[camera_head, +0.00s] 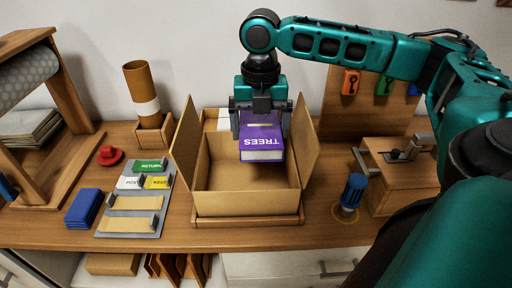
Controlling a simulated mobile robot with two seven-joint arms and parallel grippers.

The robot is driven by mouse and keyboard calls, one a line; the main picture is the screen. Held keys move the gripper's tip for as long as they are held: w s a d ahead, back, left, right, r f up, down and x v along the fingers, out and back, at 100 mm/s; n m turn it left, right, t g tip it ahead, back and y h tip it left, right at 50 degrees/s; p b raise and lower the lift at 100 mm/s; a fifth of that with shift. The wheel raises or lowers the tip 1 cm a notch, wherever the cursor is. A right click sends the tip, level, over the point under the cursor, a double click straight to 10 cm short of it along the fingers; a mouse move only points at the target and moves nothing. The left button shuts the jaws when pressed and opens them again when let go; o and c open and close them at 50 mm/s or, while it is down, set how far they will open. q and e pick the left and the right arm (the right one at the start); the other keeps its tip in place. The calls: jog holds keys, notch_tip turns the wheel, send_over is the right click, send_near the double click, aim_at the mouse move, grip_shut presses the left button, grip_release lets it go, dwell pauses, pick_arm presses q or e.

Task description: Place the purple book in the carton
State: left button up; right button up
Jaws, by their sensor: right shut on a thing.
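The purple book (261,143) has "TREES" in white letters on its cover, reading upside down in this view. My right gripper (261,112) is shut on the book and holds it from above. The book hangs over the open carton (246,204), with its pale page edge facing me. The carton stands on the table with its side flaps raised to the left and right. I cannot tell whether the book's lower end is below the carton's rim. My left gripper is not in view.
Left of the carton is a grey tray (110,227) with labelled pieces, blue blocks (83,209), a red object (110,155) and a brown tube (141,88). A blue-handled stamp (352,191) and a wooden box (399,176) are at the right.

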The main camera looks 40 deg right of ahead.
aim_at(259, 186)
notch_tip(259, 186, down, 15)
jog(key=shift+f, duration=0.15)
dwell(0.4)
jog(key=shift+f, duration=0.15)
jog(key=o, duration=1)
notch_tip(259, 186, up, 12)
jog(key=shift+r, duration=0.15)
